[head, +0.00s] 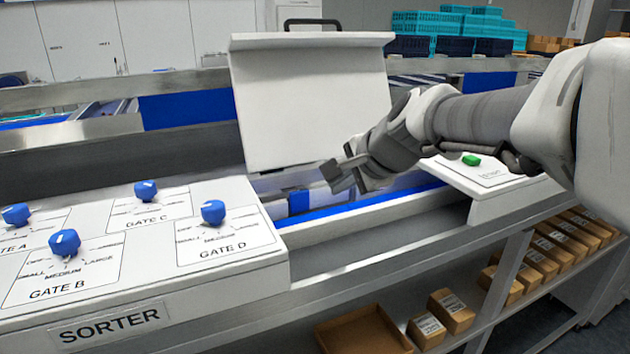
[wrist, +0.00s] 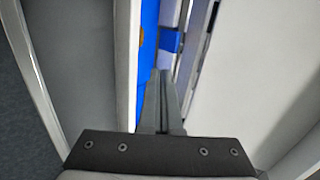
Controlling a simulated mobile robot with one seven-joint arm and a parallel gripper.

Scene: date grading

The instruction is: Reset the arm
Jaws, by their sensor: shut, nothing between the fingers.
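My gripper (head: 347,176) is at the end of my arm, which reaches in from the right in the head view. It hangs over the blue-edged channel (head: 375,202) in front of the raised white lid (head: 310,105). Its fingers are together and hold nothing. In the wrist view the closed fingers (wrist: 164,100) point along the channel, with a blue strip (wrist: 148,50) and a small blue block (wrist: 171,41) beyond their tips. I cannot tell whether the fingertips touch anything.
A green button (head: 471,160) sits on a white panel at right. Cardboard boxes (head: 450,310) stand on the lower shelf. Teal crates (head: 470,24) are stacked behind.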

